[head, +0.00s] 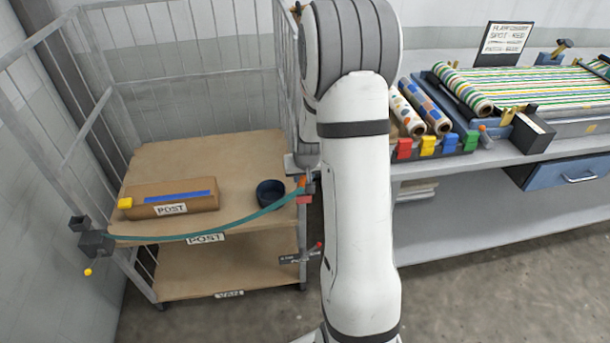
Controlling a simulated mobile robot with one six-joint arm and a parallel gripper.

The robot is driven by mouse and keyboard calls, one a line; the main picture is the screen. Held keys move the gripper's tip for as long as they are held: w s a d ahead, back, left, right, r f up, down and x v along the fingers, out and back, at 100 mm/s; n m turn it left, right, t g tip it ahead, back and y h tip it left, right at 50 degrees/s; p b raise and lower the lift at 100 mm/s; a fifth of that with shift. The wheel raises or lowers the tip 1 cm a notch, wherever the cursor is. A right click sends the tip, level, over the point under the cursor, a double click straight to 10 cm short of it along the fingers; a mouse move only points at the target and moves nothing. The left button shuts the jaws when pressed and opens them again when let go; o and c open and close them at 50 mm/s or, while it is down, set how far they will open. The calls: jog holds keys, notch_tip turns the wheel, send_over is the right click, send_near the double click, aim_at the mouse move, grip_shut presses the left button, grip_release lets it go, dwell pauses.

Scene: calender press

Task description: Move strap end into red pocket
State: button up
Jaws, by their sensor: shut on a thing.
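A teal strap (215,232) runs from a dark bracket (96,243) on the left post of the cage trolley, sagging across the front of the upper shelf and rising to the right. Its orange end (302,181) is at the right post. My gripper (309,186) is shut on the strap end there, mostly hidden by my own white arm. The red pocket (304,199) shows just below the strap end, on the right post. I cannot tell whether the end touches the pocket.
The upper shelf (240,160) carries a brown box (170,200) labelled POST and a dark round container (270,192). A small red-tipped part (318,246) sits lower by the right post. A counter (450,163) with patterned rolls (425,105) and coloured clips stands right.

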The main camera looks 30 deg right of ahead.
jog(key=shift+f+b, duration=1)
jog(key=shift+b, duration=0.1)
dwell(0.5)
jog(key=o, duration=0.9)
jog(key=shift+v, duration=3.9)
jog(key=shift+a, duration=0.1)
jog(key=s+a+r+n, duration=0.1)
jog(key=s+a+r, duration=0.2)
jog(key=s, duration=0.4)
jog(key=s+a+r+n+g, duration=0.1)
jog(key=s+a+r, duration=0.3)
jog(key=s+a, duration=0.2)
jog(key=s+a+r+n+y, duration=0.1)
jog(key=s+a+r, duration=0.2)
jog(key=s, duration=0.6)
jog(key=shift+a+r+g, duration=0.2)
jog(key=shift+a, duration=0.4)
jog(key=shift+a+r+g, duration=0.15)
jog(key=shift+a+g, duration=0.05)
jog(key=shift+a, duration=0.4)
